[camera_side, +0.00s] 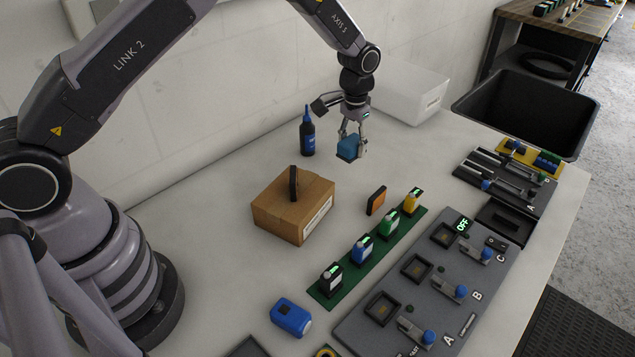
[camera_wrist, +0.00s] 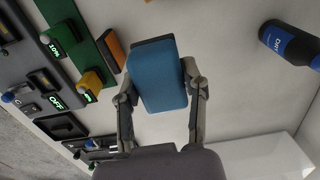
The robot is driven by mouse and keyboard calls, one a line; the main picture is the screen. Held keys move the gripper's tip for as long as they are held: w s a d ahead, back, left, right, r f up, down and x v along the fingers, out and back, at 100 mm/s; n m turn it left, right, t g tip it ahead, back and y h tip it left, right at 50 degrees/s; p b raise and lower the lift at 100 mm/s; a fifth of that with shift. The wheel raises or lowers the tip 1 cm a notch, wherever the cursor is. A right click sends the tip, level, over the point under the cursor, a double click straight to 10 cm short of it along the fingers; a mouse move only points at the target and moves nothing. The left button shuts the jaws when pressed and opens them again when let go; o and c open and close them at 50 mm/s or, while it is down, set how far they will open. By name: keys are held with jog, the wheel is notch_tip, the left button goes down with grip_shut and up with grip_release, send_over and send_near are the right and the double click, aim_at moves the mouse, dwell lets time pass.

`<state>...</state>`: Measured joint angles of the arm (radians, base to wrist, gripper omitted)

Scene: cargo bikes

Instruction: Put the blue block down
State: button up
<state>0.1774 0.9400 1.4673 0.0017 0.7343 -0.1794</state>
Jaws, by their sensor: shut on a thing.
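The blue block (camera_side: 350,147) is held between the fingers of my gripper (camera_side: 354,138), above the white worktop. In the wrist view the blue block (camera_wrist: 158,76) fills the space between the two fingers of my gripper (camera_wrist: 160,90), with a dark face at its far end. My gripper is shut on it. The block hangs over the back part of the table, right of the dark bottle and apart from the surface.
A dark bottle (camera_side: 307,135), a cardboard box (camera_side: 293,207) with a black item on top, and an orange block (camera_side: 376,200) stand nearby. A grey panel (camera_side: 375,335) lies right. Bare worktop (camera_side: 245,165) lies left.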

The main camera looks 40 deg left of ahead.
jog(key=w+d+f, duration=0.1)
jog(key=w+f, duration=0.2)
jog(key=w, duration=0.2)
send_over(380, 176)
jog(key=s, duration=0.1)
notch_tip(380, 176, down, 4)
jog(key=shift+s+a+f, duration=0.1)
jog(key=shift+a, duration=0.05)
jog(key=shift+w+f, duration=0.55)
jog(key=shift+f, duration=1.6)
jog(key=shift+f, duration=0.1)
jog(key=o, duration=1.1)
jog(key=shift+o, duration=0.2)
